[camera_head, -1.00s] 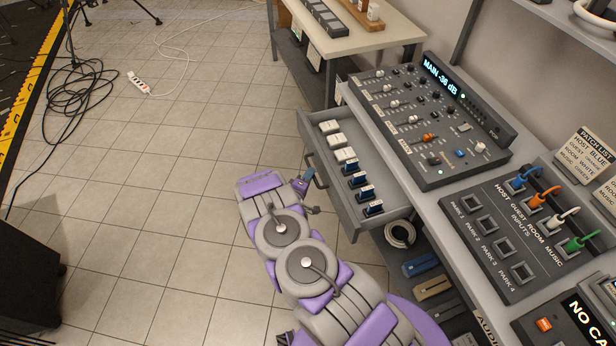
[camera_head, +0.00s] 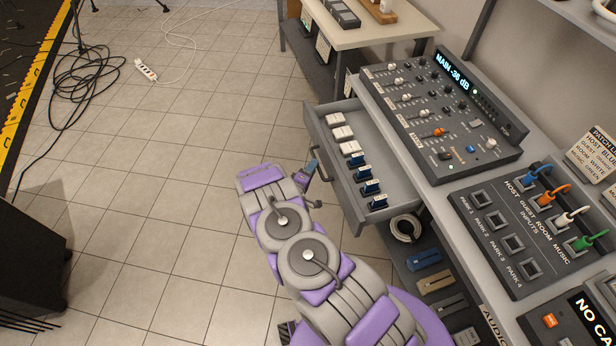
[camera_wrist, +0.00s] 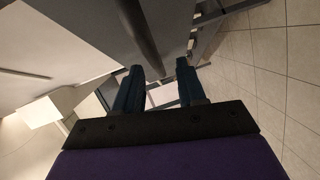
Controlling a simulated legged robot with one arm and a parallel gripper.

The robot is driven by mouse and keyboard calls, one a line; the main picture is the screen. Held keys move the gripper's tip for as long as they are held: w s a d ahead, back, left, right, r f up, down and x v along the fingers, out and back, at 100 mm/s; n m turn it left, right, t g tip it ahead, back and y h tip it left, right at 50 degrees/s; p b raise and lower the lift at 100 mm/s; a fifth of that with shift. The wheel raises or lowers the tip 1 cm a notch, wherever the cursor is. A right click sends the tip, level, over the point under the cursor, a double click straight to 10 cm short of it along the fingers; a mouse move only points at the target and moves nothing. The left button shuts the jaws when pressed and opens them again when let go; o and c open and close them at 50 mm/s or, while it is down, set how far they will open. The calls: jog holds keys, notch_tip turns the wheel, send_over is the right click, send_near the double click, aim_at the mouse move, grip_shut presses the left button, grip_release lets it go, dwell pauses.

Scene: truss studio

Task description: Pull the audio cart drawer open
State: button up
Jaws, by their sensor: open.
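The audio cart drawer (camera_head: 346,201) stands pulled out from under the mixer, with white blocks (camera_head: 340,133) and several blue-and-white items (camera_head: 371,187) inside. Its dark handle (camera_head: 317,160) is on the front face. My gripper (camera_head: 311,173) is beside the handle, partly hidden by my arm. A grey bar, apparently the handle (camera_wrist: 138,32), lies just beyond the left finger; contact cannot be told.
The mixer (camera_head: 440,115) and patch panel (camera_head: 505,235) sit on the cart top. Coiled white cable (camera_head: 406,228) and coloured items lie on the shelf below. A wooden-topped table (camera_head: 375,32) stands behind.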

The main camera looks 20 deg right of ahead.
jog(key=p+v, duration=0.2)
jog(key=v, duration=1.4)
jog(key=w+a+r+m+g+y, duration=0.45)
jog(key=a+r+y, duration=0.35)
jog(key=a, duration=0.5)
jog(key=s+a+r+g+y, duration=0.1)
jog(key=s+a+r+y, duration=0.15)
jog(key=r, duration=0.55)
jog(key=s+a+r+g+y, duration=0.1)
jog(key=s+r+g+y, duration=0.2)
jog(key=r, duration=0.6)
jog(key=s+d+r+g, duration=0.2)
jog(key=s+d+r, duration=0.4)
jog(key=s+r, duration=0.45)
jog(key=s+d+r+m+g+h, duration=0.1)
jog(key=s+d+r, duration=0.1)
jog(key=s+d, duration=0.5)
jog(key=s+d+r+m+g+h, duration=0.1)
jog(key=s+d, duration=0.6)
jog(key=s, duration=1)
jog(key=shift+s+d+r+m+g, duration=0.3)
jog(key=shift+r+m+g, duration=0.45)
jog(key=shift+r, duration=0.2)
